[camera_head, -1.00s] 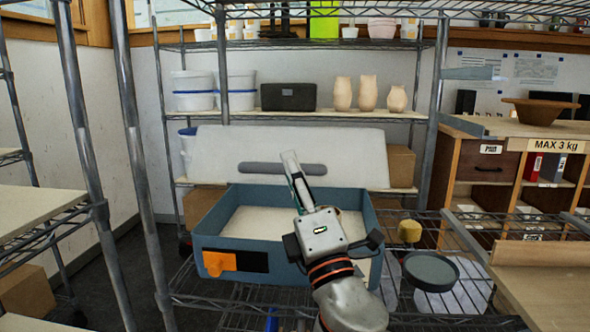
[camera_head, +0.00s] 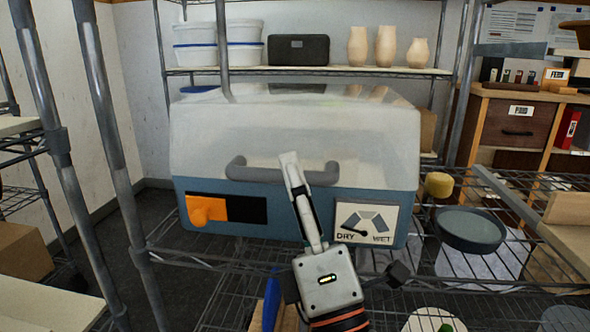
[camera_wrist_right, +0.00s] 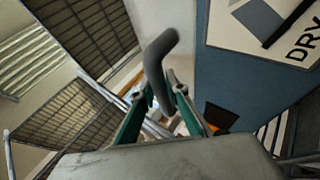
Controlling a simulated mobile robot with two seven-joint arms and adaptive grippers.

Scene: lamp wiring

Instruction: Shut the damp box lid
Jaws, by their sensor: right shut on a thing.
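The damp box (camera_head: 290,215) is blue with a dial marked DRY and WET (camera_head: 367,222) on its front. It stands on a wire shelf. Its pale lid (camera_head: 295,130) is down over the box, with its front edge along the top of the blue body. I cannot tell whether a thin gap is left. A grey bar handle (camera_head: 255,172) runs along the lid's front. My right gripper (camera_head: 289,160) is shut on this handle, and the wrist view shows the handle (camera_wrist_right: 157,65) between the fingers (camera_wrist_right: 163,95). My left gripper is out of view.
An orange piece (camera_head: 207,209) sits on the box front at left. A grey-green round dish (camera_head: 470,230) and a yellow sponge-like piece (camera_head: 438,185) are at right. Wire rack posts (camera_head: 92,110) stand at left. White tubs and vases (camera_head: 386,46) are on the shelf behind.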

